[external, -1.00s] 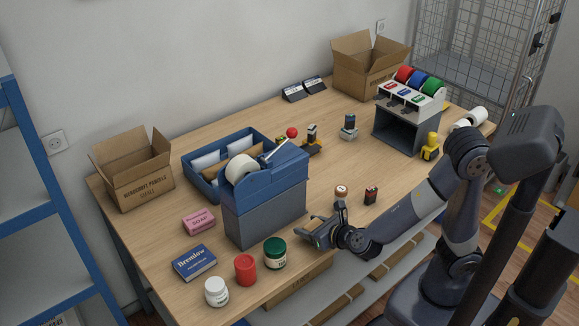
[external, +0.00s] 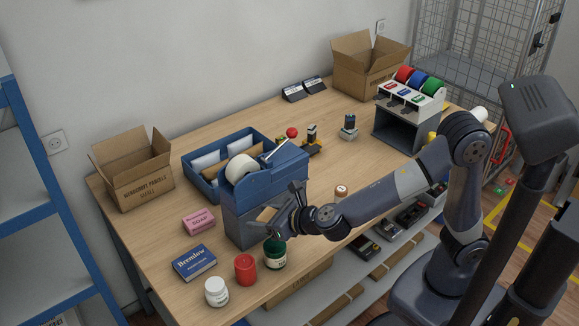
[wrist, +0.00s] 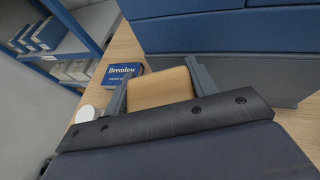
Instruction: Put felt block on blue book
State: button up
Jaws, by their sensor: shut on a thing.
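The blue book, marked "Bremlow", lies flat on the front left of the table in the external view (external: 195,262); the wrist view shows part of it (wrist: 122,73) beyond my left finger. My gripper (external: 280,208) is above the table, near the green jar and in front of the blue-grey dispenser, to the right of the book. In the wrist view my gripper (wrist: 157,80) is shut on a tan block with rounded corners, which I take as the felt block (wrist: 160,90). It is apart from the book. In the external view the block is hard to make out.
A green jar (external: 275,257), a red jar (external: 245,268) and a white jar (external: 216,292) stand along the front edge, close to the book. A pink soap box (external: 199,221) lies behind it. The tall dispenser (external: 262,180) stands right of the soap.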

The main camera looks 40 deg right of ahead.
jog(key=a+r+n+y+p, duration=0.1)
jog(key=a+r+y, duration=0.1)
jog(key=a, duration=0.5)
jog(key=n+g+y+p, duration=0.3)
jog(key=n+p, duration=0.1)
jog(key=p, duration=0.7)
send_over(179, 265)
notch_tip(179, 265, down, 3)
notch_tip(179, 265, down, 5)
jog(key=shift+w+f+b, duration=0.1)
jog(key=shift+b, duration=1)
jog(key=shift+f, duration=2.15)
jog(key=shift+f+b, duration=0.3)
jog(key=shift+b, duration=0.2)
